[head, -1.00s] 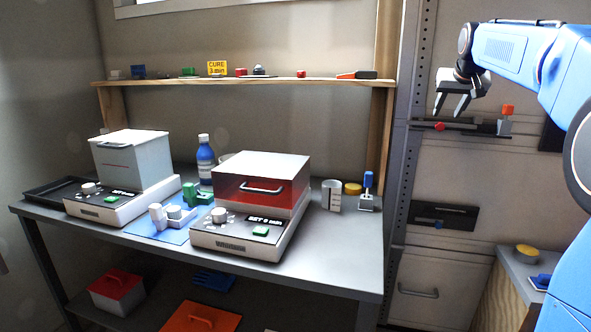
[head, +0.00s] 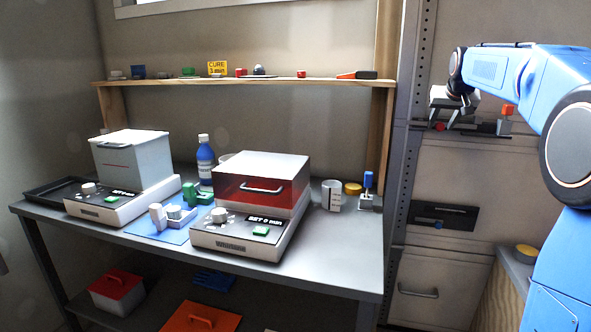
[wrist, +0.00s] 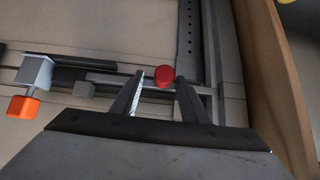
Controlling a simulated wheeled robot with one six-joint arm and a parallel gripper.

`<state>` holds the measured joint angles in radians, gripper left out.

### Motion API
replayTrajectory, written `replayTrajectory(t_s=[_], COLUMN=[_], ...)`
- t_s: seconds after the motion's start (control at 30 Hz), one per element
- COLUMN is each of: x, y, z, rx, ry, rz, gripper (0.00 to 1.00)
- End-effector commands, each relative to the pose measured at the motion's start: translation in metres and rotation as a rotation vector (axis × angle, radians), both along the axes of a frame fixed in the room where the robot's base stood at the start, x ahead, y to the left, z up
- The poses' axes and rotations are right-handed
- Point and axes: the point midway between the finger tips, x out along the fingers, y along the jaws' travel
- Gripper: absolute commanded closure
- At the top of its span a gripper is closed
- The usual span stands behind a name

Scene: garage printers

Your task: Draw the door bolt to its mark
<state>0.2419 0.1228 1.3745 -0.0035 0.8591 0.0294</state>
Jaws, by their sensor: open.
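The door bolt (head: 480,128) is a dark horizontal bar on the pale door panel in the head view. Its round red knob (head: 440,127) is at the bar's left end. In the wrist view the red knob (wrist: 161,76) shows between the fingertips of my gripper (wrist: 160,80), one finger on each side. My gripper (head: 447,115) is open and close over the knob in the head view. A grey block with an orange top (head: 507,112) is at the bar's right end; it also shows in the wrist view (wrist: 28,85). I cannot make out a mark.
A dark plate with a slot (head: 440,214) and a drawer handle (head: 418,292) lie lower on the panel. A perforated grey post (head: 411,120) stands just left of the bolt. The workbench (head: 330,255) with two box-topped machines fills the left.

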Motion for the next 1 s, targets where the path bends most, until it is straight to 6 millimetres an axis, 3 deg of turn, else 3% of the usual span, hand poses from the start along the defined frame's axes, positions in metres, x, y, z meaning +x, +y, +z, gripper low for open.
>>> replayTrajectory(t_s=[0.03,0.2,1.0], x=[0.001,0.001,0.005], y=[0.0,0.0,0.012], z=[-0.001,-0.001,-0.001], rx=[0.0,0.0,-0.001], ry=[0.0,0.0,0.0], rz=[0.0,0.0,0.001], gripper=[0.62,1.0,1.0])
